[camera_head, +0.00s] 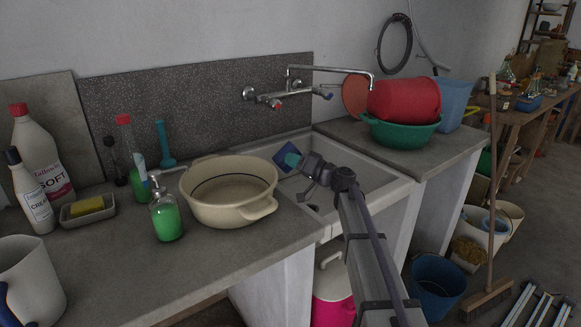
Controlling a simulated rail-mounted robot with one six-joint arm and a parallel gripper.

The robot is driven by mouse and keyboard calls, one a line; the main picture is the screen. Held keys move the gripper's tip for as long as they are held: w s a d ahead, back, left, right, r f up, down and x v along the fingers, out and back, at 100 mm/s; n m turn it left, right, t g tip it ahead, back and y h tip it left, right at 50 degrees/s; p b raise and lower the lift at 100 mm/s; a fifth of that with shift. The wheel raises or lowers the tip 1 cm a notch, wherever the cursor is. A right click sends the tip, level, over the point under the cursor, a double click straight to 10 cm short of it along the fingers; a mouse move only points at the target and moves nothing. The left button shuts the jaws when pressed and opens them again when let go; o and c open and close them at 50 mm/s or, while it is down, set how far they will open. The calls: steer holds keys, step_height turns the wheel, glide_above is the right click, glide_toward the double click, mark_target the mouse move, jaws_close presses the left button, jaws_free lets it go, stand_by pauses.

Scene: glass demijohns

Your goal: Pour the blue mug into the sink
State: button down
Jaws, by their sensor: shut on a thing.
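The blue mug (282,160) is at the end of my arm, above the sink (347,166). It is dark blue with a lighter teal patch, and it looks tilted. My gripper (301,165) is shut on the mug. The fingers are small here, and their exact hold on the mug is hard to make out. The sink is a pale basin set into the counter, partly hidden by my arm. I cannot see whether any liquid is in the mug or leaving it.
A cream two-handled basin (228,210) stands left of the sink, close to the mug. A wall tap (330,70) reaches over the sink. A green soap bottle (166,215) stands farther left. A red bucket (405,98) rests in a green basin (400,132) on the right counter.

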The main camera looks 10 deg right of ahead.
steer(key=w+d+r+m+t+h+b, duration=0.1)
steer(key=d+m+t, duration=0.3)
steer(key=m, duration=0.5)
steer(key=w+d+r+m+t+h+b, duration=0.1)
steer(key=d+m+t+h+b, duration=0.3)
steer(key=m+t, duration=0.3)
steer(key=shift+w+d+r+m, duration=0.35)
steer(key=shift+d+m, duration=0.1)
steer(key=shift+m, duration=1.35)
stand_by(0.3)
